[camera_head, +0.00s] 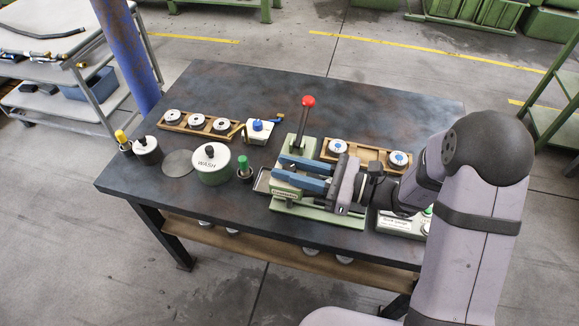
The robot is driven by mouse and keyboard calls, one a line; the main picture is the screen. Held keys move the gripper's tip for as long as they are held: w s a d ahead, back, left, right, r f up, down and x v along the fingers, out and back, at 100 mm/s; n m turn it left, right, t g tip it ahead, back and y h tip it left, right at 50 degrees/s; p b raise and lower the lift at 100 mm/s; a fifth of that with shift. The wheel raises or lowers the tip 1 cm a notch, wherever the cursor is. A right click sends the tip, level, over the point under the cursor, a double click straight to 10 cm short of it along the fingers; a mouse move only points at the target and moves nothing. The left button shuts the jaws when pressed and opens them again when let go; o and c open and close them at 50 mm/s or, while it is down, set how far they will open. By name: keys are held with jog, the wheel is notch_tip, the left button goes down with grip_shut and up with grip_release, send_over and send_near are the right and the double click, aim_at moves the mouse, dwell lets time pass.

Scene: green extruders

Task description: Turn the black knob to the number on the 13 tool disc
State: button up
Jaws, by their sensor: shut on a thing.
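My gripper (278,169) reaches left over the green extruder (345,217) in the middle right of the table. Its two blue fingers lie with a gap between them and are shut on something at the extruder. The black knob cannot be made out at this size and is mostly hidden by the fingers. White tool discs sit in a wooden tray (179,127) at the back left. More discs with blue centres, such as this one (337,147), sit in a second wooden tray (367,154) behind my gripper. The disc numbers are too small to read.
A lever with a red ball (308,102) stands upright just behind the fingers. A green WASH pot (212,165), green-topped (244,165) and yellow-topped (122,138) tools and a blue-knobbed box (258,130) stand left. The table's back right (410,105) is clear.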

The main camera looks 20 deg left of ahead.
jog(key=shift+g, duration=0.3)
jog(key=n+g+p, duration=0.1)
jog(key=n+g, duration=0.3)
jog(key=g, duration=0.1)
jog(key=shift+h, duration=0.3)
jog(key=shift+n+g+h, duration=0.9)
jog(key=shift+n+g, duration=0.5)
jog(key=shift+g, duration=0.9)
jog(key=o, duration=1)
jog(key=shift+o, duration=0.2)
jog(key=shift+m+t, duration=0.3)
jog(key=shift+t, duration=0.1)
